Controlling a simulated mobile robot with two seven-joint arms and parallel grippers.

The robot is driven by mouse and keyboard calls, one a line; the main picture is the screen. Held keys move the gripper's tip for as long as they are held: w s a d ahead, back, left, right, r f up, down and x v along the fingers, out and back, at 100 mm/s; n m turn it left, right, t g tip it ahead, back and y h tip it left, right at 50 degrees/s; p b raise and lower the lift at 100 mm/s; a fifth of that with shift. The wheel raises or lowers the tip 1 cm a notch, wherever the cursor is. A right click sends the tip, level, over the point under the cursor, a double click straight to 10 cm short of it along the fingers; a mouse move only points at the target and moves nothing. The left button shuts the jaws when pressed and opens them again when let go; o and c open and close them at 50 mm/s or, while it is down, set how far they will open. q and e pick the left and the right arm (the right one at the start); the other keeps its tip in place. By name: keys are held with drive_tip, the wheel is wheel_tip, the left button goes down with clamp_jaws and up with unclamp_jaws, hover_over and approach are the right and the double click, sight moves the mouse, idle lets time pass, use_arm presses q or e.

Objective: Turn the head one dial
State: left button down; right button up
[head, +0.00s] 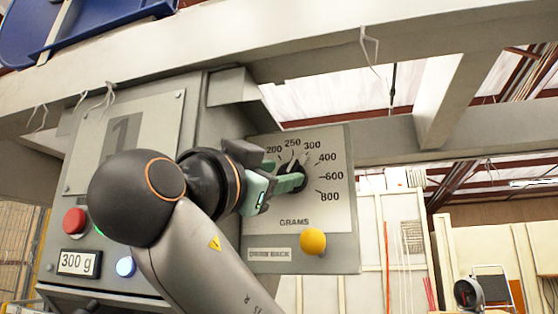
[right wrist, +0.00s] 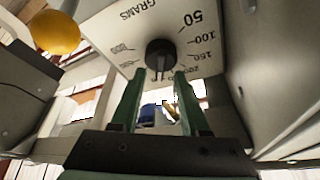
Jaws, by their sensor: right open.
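The head one dial is a black knob (head: 296,168) on a pale panel marked in grams. Its scale shows numbers from 200 to 800 in the head view. My right gripper (head: 287,182) is at the dial, and its green fingers hide part of the knob. In the right wrist view the dial (right wrist: 160,55) sits just past the tips of my right gripper (right wrist: 157,76). The two fingers are apart with a gap between them, and the knob's narrow grip lies near that gap. I cannot tell whether the fingers touch it. My left gripper is not in view.
A yellow button (head: 312,241) is below the dial on the same panel. A pale beam (head: 240,40) crosses above.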

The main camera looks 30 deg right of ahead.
drive_tip(key=shift+x, duration=0.85)
drive_tip(key=shift+c, duration=0.2)
clamp_jaws()
